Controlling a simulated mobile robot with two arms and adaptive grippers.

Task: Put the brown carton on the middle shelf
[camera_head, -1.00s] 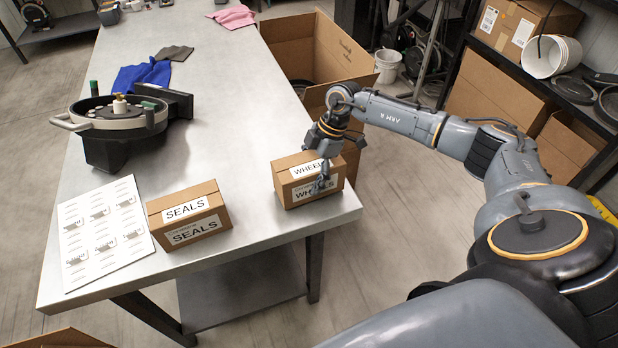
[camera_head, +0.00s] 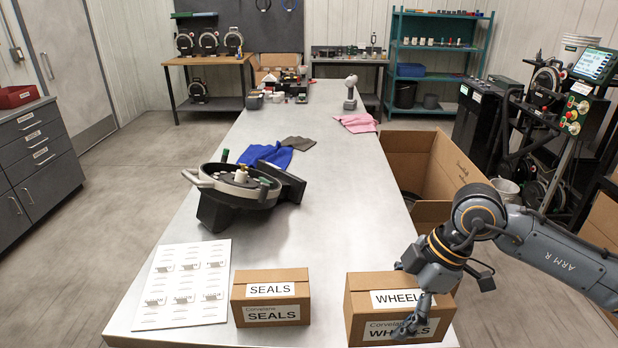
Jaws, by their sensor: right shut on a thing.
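Two brown cartons stand side by side at the near end of the grey table (camera_head: 330,180). The left one is the SEALS carton (camera_head: 271,298), and the right one is the WHEELS carton (camera_head: 360,302). My right gripper (camera_head: 411,300) comes in from the right and is shut on the WHEELS carton, with a finger over its labelled front face. The carton is upright; I cannot tell whether it is lifted off the tabletop. A teal shelf unit (camera_head: 436,45) with several levels stands at the back right. My left gripper is not in view.
A white printed sheet (camera_head: 182,285) lies left of the cartons. A black round device (camera_head: 240,190), blue cloth (camera_head: 268,155) and pink cloth (camera_head: 357,123) lie farther along. A large open box (camera_head: 440,165) stands beside the table's right edge, near my right arm.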

